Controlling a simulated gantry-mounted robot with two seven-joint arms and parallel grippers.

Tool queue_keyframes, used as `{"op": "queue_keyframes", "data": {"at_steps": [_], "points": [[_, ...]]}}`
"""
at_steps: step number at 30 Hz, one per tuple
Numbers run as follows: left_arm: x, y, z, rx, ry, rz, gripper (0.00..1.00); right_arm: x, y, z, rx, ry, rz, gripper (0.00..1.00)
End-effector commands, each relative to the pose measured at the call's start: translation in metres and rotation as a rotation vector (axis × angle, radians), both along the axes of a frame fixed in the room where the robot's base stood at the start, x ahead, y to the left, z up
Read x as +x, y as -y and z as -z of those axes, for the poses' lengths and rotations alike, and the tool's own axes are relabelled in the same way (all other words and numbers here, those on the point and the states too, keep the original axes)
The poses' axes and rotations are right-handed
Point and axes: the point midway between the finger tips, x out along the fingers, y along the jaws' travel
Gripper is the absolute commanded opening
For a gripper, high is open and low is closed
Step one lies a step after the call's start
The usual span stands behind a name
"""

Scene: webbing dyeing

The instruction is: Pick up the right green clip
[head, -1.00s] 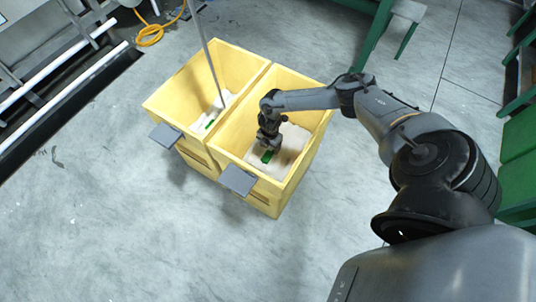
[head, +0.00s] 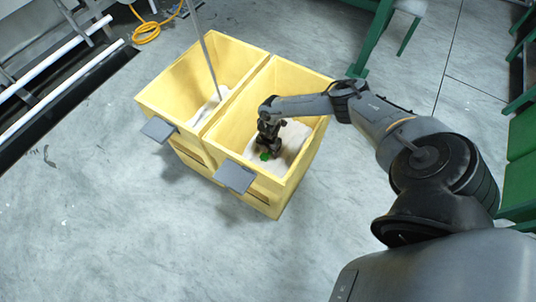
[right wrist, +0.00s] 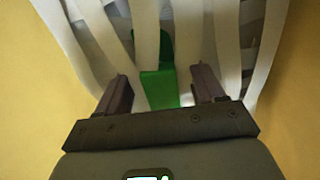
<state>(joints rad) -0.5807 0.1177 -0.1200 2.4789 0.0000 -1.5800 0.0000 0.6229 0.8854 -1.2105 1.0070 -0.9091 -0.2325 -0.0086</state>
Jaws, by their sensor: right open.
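The right green clip (head: 265,156) is inside the right yellow box, on white webbing (head: 291,142). My right gripper (head: 268,149) points down into that box, right at the clip and partly covering it. In the right wrist view, the green clip (right wrist: 160,88) stands out among white strips. The two dark fingers of the right gripper (right wrist: 162,82) are open, one on each side of the clip, with gaps between. I cannot tell how deep the fingertips reach. My left gripper is not in view.
The right yellow box (head: 318,150) has walls around my gripper and a grey plate (head: 234,177) on its front. The left yellow box (head: 160,98) adjoins it, with white webbing and a grey pole (head: 207,60) above. Open floor lies in front.

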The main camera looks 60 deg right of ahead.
Motion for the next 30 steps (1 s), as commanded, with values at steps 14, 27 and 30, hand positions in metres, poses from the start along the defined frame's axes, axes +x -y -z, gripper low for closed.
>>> {"op": "queue_keyframes", "data": {"at_steps": [14, 27, 30], "points": [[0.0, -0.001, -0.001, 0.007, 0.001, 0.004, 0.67, 0.0, 0.0, -0.001, 0.0, 0.001, 0.0, 0.12], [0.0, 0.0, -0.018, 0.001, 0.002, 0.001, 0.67, 0.0, 0.0, -0.023, 0.002, 0.002, 0.0, 0.12], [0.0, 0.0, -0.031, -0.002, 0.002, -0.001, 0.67, 0.0, 0.0, -0.04, 0.0, 0.001, 0.001, 0.12]]}}
